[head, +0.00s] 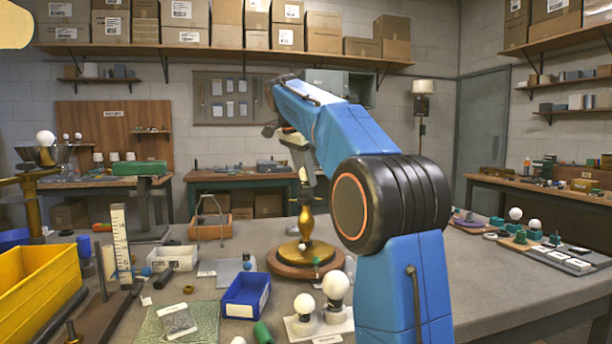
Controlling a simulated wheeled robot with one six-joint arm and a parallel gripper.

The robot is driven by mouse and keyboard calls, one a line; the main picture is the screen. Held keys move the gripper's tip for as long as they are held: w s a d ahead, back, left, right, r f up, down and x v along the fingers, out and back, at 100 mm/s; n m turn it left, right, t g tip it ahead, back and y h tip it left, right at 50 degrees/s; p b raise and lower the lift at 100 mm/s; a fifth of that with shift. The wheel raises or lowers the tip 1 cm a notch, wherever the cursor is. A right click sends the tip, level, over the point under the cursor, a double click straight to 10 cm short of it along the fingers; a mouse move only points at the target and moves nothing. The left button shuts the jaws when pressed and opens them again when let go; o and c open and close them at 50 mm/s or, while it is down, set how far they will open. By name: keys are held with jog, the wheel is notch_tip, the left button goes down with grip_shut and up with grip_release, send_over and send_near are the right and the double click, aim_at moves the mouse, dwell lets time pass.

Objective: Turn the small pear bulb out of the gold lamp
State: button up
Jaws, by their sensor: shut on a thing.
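The gold lamp (305,222) stands upright on a round wooden base (300,262) near the middle of the table. A small pale bulb (303,174) shows at the top of the lamp. My gripper (302,163) comes down from above onto the bulb and is shut on it. The fingers and my arm cover part of the bulb, so its full shape and its seat in the lamp are hard to make out.
Two round white bulbs (336,284) stand on holders in front of the lamp. A blue bin (246,295) is to the left of them, and a wooden caddy (210,228) lies behind it. A yellow bin (45,285) is at far left. Several bulbs sit at the right (516,214).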

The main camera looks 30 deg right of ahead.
jog(key=n, duration=0.2)
jog(key=n+t+y, duration=0.1)
jog(key=n, duration=0.1)
jog(key=shift+n+t, duration=0.3)
jog(key=shift+n, duration=0.1)
jog(key=shift+n+y, duration=0.3)
jog(key=shift+n, duration=0.5)
jog(key=shift+t, duration=0.3)
jog(key=n+y, duration=0.1)
jog(key=n, duration=0.1)
jog(key=shift+n, duration=0.3)
jog(key=n, duration=0.2)
jog(key=n+y, duration=0.1)
jog(key=n, duration=0.1)
jog(key=shift+t+y, duration=0.3)
jog(key=shift+t, duration=0.1)
